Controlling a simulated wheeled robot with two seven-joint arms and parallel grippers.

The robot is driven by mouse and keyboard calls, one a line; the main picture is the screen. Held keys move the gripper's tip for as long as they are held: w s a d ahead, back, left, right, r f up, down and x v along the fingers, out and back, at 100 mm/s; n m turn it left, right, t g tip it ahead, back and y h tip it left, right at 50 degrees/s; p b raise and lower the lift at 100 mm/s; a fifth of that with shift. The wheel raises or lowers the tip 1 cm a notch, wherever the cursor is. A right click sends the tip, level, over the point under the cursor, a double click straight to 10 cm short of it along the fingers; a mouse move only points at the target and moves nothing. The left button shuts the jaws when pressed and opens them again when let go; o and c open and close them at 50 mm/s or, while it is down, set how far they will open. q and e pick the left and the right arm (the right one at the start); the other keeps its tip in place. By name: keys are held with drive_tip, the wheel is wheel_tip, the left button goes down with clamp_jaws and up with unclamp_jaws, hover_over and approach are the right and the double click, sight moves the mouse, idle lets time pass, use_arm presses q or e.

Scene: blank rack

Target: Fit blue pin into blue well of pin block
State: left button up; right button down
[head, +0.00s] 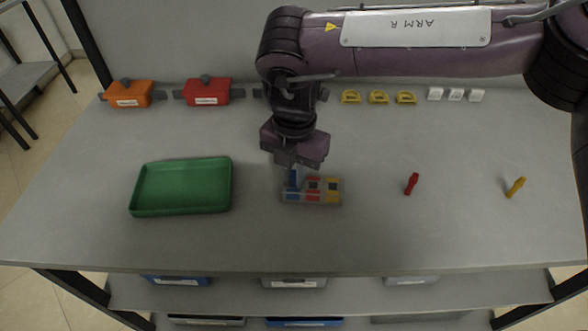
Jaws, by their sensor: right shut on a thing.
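The pin block (324,198) lies on the middle of the table, grey with blue, red and yellow marked wells. My right gripper (296,166) points down over the block's left end. It is shut on the blue pin (294,180), which shows just below the fingers, upright at the blue-marked left part of the block. The gripper hides the pin's upper part. I cannot tell how deep the pin sits in the well. A red pin (412,184) and a yellow pin (516,187) are on the table to the right. My left gripper is not in view.
A green tray (181,210) is left of the block. An orange box (128,94) and a red box (207,92) stand at the back left, with yellow pieces (378,97) and white pieces (455,95) at the back right. The table front is clear.

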sight(294, 172)
drive_tip(key=shift+f, duration=0.2)
drive_tip(key=c, duration=1.4)
unclamp_jaws()
drive_tip(key=shift+r, duration=0.15)
wheel_tip(294, 172, up, 12)
